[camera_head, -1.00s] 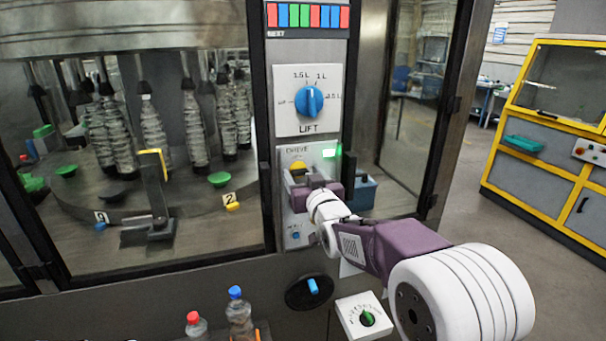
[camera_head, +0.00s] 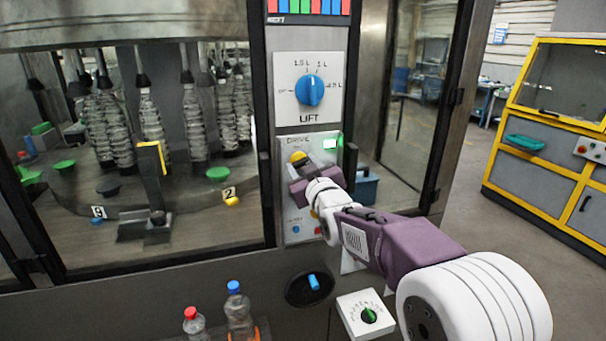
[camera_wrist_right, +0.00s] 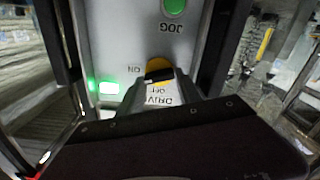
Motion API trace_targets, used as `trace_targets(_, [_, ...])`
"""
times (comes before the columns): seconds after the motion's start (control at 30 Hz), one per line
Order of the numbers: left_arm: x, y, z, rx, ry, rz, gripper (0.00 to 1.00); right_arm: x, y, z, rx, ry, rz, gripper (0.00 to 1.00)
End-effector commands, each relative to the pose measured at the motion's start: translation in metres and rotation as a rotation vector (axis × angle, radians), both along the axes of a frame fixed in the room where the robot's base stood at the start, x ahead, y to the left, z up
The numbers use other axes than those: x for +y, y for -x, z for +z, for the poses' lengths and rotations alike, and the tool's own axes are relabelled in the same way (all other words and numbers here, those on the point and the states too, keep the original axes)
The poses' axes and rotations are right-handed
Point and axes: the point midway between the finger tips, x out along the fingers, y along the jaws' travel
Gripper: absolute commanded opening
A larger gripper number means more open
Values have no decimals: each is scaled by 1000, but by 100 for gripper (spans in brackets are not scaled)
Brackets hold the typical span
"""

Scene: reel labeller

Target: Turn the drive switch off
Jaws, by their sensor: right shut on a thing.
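The drive switch is a yellow round knob (camera_head: 298,157) on the pale DRIVE panel, under the LIFT dial. It also shows in the right wrist view as a yellow knob (camera_wrist_right: 157,64) with a dark grip bar, with ON and OFF lettering beside it. My right gripper (camera_head: 301,180) is at the knob, its fingers shut on the switch's bar, and hides the knob's lower part in the head view. A green lamp (camera_head: 331,142) on the panel is lit; it glows in the wrist view too (camera_wrist_right: 108,87). My left gripper is out of view.
The blue LIFT dial (camera_head: 310,90) is above. A green JOG button (camera_wrist_right: 174,6) is on the same panel. Dark posts flank the panel. A blue knob (camera_head: 314,283) and a white box with a green dial (camera_head: 369,314) sit below. Bottles (camera_head: 238,310) stand lower left.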

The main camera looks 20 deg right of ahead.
Motion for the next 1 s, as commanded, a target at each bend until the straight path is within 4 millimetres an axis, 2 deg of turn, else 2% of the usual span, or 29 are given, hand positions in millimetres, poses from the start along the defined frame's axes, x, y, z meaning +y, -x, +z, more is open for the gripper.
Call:
trace_targets(0.03, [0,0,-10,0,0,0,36,0,0,-5,-2,43,0,1])
trace_targets(1.0, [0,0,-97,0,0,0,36,3,0,-9,-30,950,1,1])
